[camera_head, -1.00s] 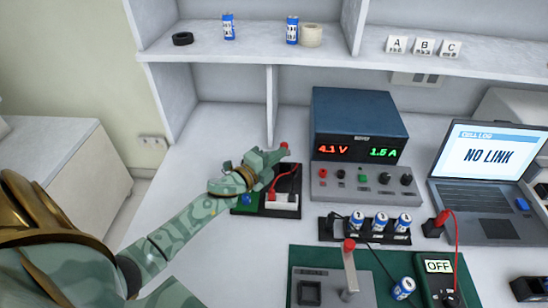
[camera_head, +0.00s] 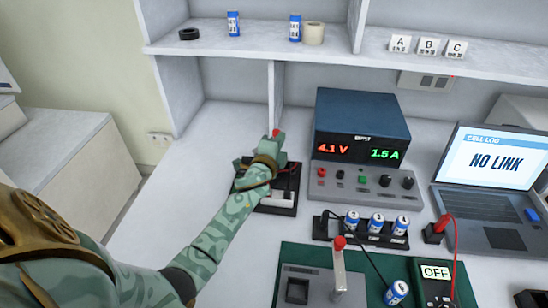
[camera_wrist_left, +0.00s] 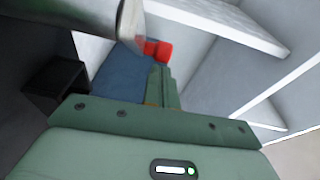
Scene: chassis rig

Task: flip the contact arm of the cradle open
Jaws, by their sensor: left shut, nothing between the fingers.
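The cradle is a dark base (camera_head: 288,209) with a white block and a red wire, left of the power supply. My left arm covers much of it. A red tip (camera_head: 276,133), seemingly the end of its contact arm, stands up at my left gripper (camera_head: 273,148). My left gripper is shut and empty, over the back of the cradle. In the left wrist view the red piece (camera_wrist_left: 160,50) shows just beyond the closed fingers (camera_wrist_left: 163,88); I cannot tell whether they touch. My right gripper is out of view.
The power supply (camera_head: 360,130) stands close on the right. A cell rack (camera_head: 362,234) and a green mat (camera_head: 270,293) with a red-knobbed lever (camera_head: 339,255) lie in front. A shelf (camera_head: 240,43) and divider stand behind. The bench left of my arm is clear.

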